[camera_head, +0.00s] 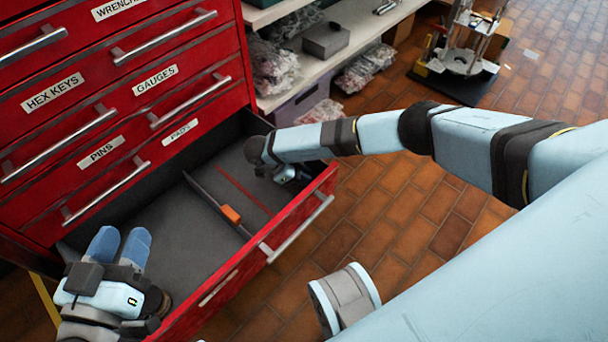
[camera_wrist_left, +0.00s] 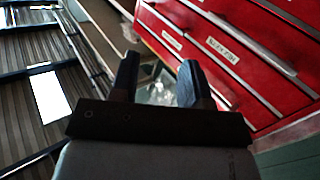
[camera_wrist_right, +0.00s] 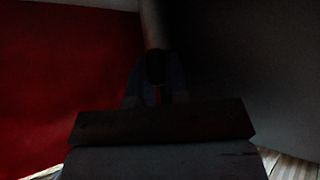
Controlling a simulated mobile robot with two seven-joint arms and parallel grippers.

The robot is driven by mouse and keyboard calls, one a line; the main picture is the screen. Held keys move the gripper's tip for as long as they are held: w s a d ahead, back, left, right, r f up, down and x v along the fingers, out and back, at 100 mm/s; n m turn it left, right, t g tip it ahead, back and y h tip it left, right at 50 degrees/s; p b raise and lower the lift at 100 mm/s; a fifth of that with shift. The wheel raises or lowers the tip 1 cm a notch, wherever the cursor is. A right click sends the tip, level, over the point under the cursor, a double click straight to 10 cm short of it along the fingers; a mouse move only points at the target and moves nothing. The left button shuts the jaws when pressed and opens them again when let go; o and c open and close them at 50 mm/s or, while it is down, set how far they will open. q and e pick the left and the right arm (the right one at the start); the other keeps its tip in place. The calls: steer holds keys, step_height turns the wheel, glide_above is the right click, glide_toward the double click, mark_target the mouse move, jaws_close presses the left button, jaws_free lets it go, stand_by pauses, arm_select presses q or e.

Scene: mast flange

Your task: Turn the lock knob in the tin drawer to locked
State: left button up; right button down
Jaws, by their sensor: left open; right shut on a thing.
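The open red drawer (camera_head: 162,222) has a dark grey inside and juts from the red cabinet. My right gripper (camera_head: 285,173) reaches into the drawer's right end, low by the side wall. In the dim right wrist view its fingers (camera_wrist_right: 156,85) are closed around a dark round-topped thing (camera_wrist_right: 155,62), which seems to be the lock knob; its setting cannot be read. In the head view the knob is hidden by my right gripper and arm. My left gripper (camera_head: 120,246) is open and empty at the drawer's left end, its blue fingers apart.
Closed labelled drawers (camera_head: 100,150) rise behind. A shelf (camera_head: 345,40) with bagged goods stands right. Brick-patterned floor (camera_head: 400,200) is clear in front.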

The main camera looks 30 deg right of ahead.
steer(key=shift+w+m+g, duration=0.1)
steer(key=shift+m+g, duration=0.2)
steer(key=shift+m, duration=0.1)
steer(key=c, duration=1.4)
jaws_free()
arm_select(q)
steer(key=r+p, duration=0.1)
steer(key=r+n+p, duration=0.1)
steer(key=p, duration=0.1)
steer(key=shift+s+d+r+p, duration=0.2)
steer(key=shift+s+r+p, duration=0.1)
steer(key=shift+s+r, duration=0.1)
arm_select(e)
steer(key=v, duration=1.3)
steer(key=shift+w+r, duration=0.2)
steer(key=shift+r, duration=0.25)
